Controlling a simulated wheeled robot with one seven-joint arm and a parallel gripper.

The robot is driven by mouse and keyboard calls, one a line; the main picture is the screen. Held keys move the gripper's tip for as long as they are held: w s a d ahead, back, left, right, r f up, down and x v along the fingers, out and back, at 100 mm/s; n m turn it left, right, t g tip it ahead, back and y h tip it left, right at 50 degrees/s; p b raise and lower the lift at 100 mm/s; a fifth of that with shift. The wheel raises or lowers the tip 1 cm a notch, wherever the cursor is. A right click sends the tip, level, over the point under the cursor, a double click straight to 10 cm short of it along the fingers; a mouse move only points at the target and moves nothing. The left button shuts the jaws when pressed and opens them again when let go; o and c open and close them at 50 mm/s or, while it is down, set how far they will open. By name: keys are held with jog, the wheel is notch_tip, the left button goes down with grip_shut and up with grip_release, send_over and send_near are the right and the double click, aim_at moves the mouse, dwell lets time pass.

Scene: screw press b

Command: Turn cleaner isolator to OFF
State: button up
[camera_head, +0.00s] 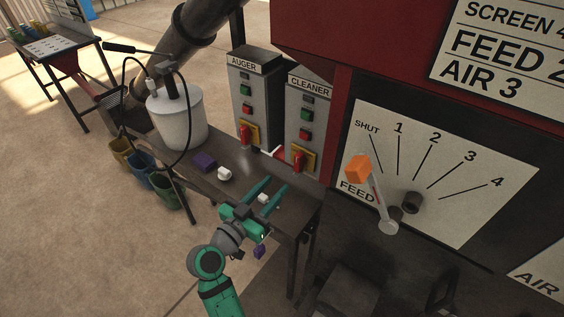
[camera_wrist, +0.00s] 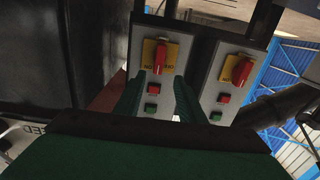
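The cleaner isolator is a red rotary handle (camera_head: 298,161) on a yellow plate, low on the grey CLEANER panel (camera_head: 318,101). In the upside-down wrist view, the cleaner isolator (camera_wrist: 159,57) is at the left, beyond and between my fingertips. My gripper (camera_head: 277,183) has green fingers spread apart, with nothing held between them. It is over the bench, in front of and below the isolator, and apart from it. The fingers also frame the panel's buttons in the wrist view (camera_wrist: 160,80).
The AUGER panel (camera_head: 243,75) with a similar red handle (camera_head: 244,136) stands to the left. A white drum (camera_head: 178,117) stands at left. The FEED lever (camera_head: 380,201) is at right.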

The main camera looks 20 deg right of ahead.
aim_at(296, 160)
jog(key=shift+m+h, duration=0.3)
jog(key=x, duration=0.7)
jog(key=r+x, duration=0.1)
jog(key=x, duration=0.3)
grip_shut()
jog(key=shift+a, duration=0.4)
jog(key=shift+d, duration=0.3)
jog(key=shift+w, duration=0.1)
